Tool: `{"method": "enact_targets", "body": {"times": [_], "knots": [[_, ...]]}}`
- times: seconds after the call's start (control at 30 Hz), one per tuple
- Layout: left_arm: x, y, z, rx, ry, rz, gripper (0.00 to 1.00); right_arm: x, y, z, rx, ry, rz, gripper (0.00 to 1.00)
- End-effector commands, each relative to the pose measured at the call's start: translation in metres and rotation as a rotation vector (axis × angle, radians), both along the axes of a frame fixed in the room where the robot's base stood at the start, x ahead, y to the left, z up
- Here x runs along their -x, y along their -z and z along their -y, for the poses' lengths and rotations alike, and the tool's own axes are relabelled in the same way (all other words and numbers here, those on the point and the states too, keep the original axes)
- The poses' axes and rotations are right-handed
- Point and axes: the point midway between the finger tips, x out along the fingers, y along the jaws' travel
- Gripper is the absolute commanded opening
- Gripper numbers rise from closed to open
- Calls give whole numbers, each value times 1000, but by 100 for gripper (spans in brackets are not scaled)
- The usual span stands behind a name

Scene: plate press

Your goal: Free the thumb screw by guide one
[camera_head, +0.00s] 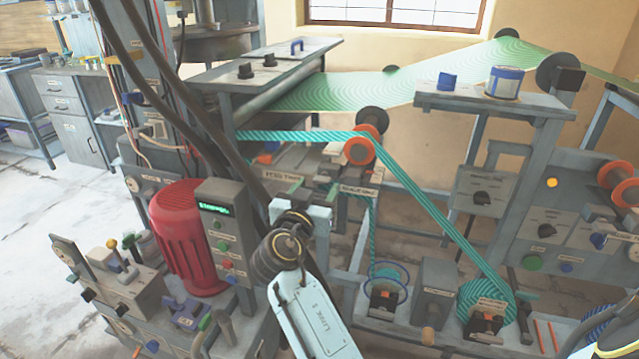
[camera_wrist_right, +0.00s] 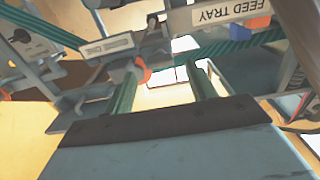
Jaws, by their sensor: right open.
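My right gripper (camera_head: 290,192) is open and empty in the head view, at the feed tray's front edge. In the wrist view its two green fingers (camera_wrist_right: 162,85) stand apart with a gap between them. An orange knob (camera_wrist_right: 143,70) shows just beside the left finger in that view, under a small plate (camera_wrist_right: 106,46) whose label is too blurred to read. I cannot tell whether this knob is the thumb screw by guide one. In the head view a small label plate (camera_head: 356,191) sits right of the gripper. My left gripper is not in view.
The feed tray label (camera_head: 285,175) stands close behind the gripper. A teal striped web (camera_head: 420,205) runs over an orange-flanged roller (camera_head: 360,150) to the right. A red motor (camera_head: 185,235) and a control box (camera_head: 222,230) stand close on the left.

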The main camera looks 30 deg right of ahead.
Motion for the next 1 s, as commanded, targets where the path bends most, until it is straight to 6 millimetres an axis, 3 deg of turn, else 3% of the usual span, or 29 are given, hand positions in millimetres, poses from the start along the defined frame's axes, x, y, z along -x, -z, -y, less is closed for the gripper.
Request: {"method": "enact_targets", "body": {"times": [0.2,0.57,0.9,1.0], "knots": [[0,-1,1,1,1,1,0,-16,0,19,1,-1,0,56],[0,-2,2,1,1,1,0,-19,0,22,1,-1,-1,56],[-1,-2,2,2,2,1,0,-19,0,22,1,-1,-1,12],[0,-2,2,2,2,1,0,-19,0,22,1,-1,-2,12]]}}
